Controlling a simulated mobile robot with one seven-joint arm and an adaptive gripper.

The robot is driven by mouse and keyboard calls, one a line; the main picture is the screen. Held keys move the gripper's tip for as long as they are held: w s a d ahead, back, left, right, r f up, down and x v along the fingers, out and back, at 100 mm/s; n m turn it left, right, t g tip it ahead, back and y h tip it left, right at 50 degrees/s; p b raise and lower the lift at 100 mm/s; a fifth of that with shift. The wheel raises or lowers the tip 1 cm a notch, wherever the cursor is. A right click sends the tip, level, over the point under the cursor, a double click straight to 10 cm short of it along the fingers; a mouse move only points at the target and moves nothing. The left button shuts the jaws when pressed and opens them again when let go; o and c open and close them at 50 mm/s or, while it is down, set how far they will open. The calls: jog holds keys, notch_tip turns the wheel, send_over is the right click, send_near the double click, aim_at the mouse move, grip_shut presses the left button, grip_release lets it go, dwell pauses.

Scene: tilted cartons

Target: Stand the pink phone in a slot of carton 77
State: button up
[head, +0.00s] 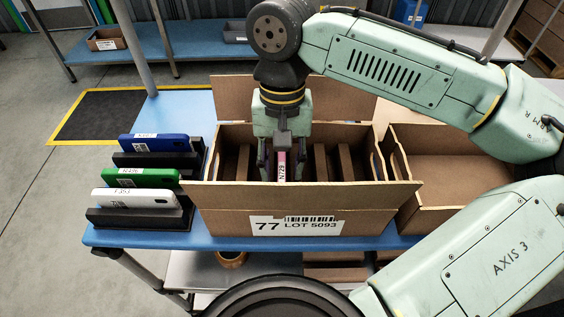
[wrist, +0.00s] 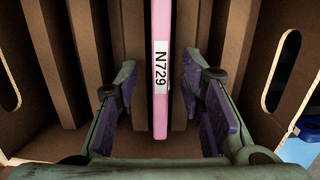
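The pink phone (head: 282,168), labelled N729, stands on edge between dividers inside carton 77 (head: 225,196), near its middle. In the wrist view the phone (wrist: 160,95) is seen edge-on, with a brown divider close on each side. My gripper (head: 282,156) reaches down into the carton from above. In the wrist view my gripper (wrist: 163,90) has one finger on each side of the phone, with a visible gap on both sides. It is open and holds nothing. The phone's lower end is hidden between the dividers.
Blue (head: 155,143), green (head: 140,178) and white (head: 137,198) phones stand in dark holders left of the carton on the blue table (head: 150,238). An empty open carton (head: 450,180) stands to the right. The carton's raised flaps and walls surround my gripper.

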jog(key=shift+r, duration=0.1)
notch_tip(320, 180, up, 12)
jog(key=w, duration=0.1)
jog(key=shift+w, duration=0.2)
dwell(0.3)
notch_tip(320, 180, up, 7)
jog(key=p, duration=0.7)
jog(key=shift+p, duration=0.3)
